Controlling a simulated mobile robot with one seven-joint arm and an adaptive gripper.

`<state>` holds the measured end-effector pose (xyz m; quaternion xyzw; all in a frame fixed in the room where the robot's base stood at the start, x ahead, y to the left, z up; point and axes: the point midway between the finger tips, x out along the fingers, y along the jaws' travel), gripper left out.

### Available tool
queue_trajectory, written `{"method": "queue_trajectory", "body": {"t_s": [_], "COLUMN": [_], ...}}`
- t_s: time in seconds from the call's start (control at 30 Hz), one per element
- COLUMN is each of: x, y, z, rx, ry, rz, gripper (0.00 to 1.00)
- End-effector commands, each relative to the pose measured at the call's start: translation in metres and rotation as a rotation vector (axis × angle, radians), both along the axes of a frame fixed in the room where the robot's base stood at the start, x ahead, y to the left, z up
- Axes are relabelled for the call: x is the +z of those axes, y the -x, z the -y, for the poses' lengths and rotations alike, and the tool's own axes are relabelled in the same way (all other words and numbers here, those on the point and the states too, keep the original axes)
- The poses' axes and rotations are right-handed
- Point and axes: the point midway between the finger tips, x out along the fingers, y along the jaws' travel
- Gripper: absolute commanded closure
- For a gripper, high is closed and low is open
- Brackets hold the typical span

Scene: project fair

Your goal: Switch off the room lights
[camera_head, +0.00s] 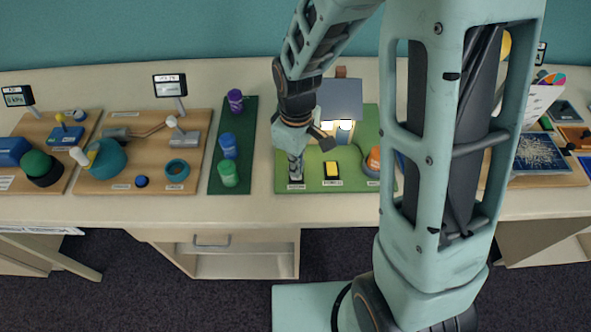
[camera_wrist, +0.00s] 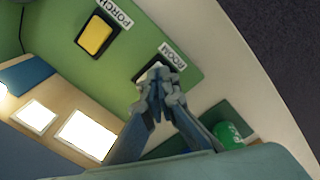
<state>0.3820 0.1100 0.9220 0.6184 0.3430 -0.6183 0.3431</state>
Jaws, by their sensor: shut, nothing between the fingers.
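The room switch (camera_wrist: 150,72) sits on the green board (camera_wrist: 185,38), beside a label reading ROOM. In the wrist view my gripper (camera_wrist: 162,74) is shut and empty, its fingertips over this switch and covering most of it. I cannot tell whether they touch it or which way it is set. In the head view my gripper (camera_head: 296,177) points down at the front left of the board, over the same switch. The model house (camera_head: 341,98) stands behind; its windows (camera_wrist: 88,135) glow bright in the wrist view.
The yellow porch switch (camera_head: 332,170) is right of my gripper, with an orange object (camera_head: 374,159) beyond. Green (camera_head: 228,173), blue (camera_head: 228,146) and purple (camera_head: 235,100) containers stand close on the left. My arm hides part of the table's right side.

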Motion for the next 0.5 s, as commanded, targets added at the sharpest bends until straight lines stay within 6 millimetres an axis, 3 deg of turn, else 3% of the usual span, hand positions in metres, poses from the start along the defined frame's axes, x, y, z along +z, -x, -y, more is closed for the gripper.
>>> {"method": "queue_trajectory", "body": {"t_s": [0.5], "x": [-0.0086], "y": [0.0001], "z": [0.0], "rx": [0.0], "ry": [0.0], "rz": [0.0], "gripper": [1.0]}}
